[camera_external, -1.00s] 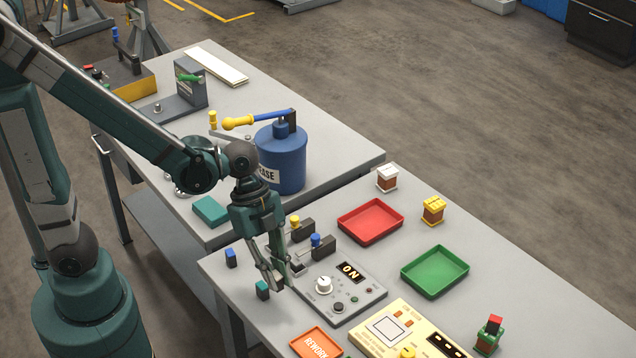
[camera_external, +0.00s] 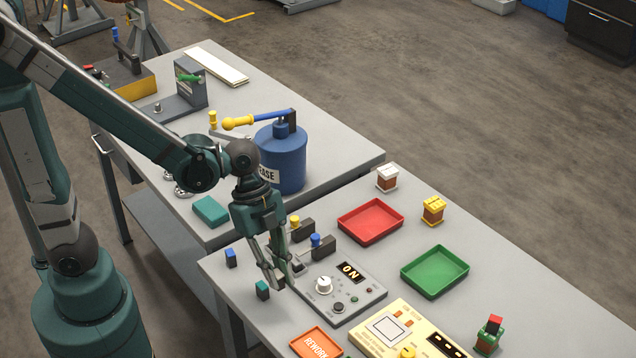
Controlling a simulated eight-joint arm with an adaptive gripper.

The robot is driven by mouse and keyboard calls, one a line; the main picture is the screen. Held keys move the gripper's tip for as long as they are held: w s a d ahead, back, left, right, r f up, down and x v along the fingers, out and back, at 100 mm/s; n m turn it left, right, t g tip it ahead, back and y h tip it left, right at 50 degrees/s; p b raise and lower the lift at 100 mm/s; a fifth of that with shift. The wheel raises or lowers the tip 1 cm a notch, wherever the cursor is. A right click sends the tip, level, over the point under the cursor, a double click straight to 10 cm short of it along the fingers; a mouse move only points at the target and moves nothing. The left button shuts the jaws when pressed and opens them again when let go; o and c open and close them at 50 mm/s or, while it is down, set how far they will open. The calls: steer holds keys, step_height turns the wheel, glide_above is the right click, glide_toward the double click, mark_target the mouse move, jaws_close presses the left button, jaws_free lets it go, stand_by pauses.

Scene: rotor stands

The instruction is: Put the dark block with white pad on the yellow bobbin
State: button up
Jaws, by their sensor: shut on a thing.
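My gripper (camera_external: 275,285) is low over the near left part of the front table, beside the control box. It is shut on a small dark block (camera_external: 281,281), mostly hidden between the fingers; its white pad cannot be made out. The yellow bobbin (camera_external: 433,216) stands upright on the same table, right of the red tray and well away from my gripper. It has a yellow top and base with a brown-orange winding. A similar white bobbin (camera_external: 387,178) stands behind it.
A teal block (camera_external: 262,290) and a blue block (camera_external: 231,258) stand near my gripper. The control box (camera_external: 345,300), red tray (camera_external: 370,222) and green tray (camera_external: 435,272) lie toward the bobbins. A blue grease can (camera_external: 281,165) stands on the back table.

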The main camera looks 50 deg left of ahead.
steer(key=w+d+r+p, duration=0.1)
steer(key=w+r, duration=0.1)
steer(key=w, duration=0.5)
steer(key=w+d+r+p, duration=0.2)
steer(key=w+r, duration=0.1)
steer(key=w, duration=0.4)
step_height(320, 180, up, 2)
steer(key=p, duration=0.8)
glide_above(432, 203)
steer(key=s+a, duration=0.1)
steer(key=shift+w+a, duration=0.3)
steer(key=shift+w, duration=0.2)
steer(key=shift+f+p, duration=0.35)
steer(key=shift+f, duration=2.7)
steer(key=shift+f, duration=1.9)
steer(key=shift+f, duration=0.15)
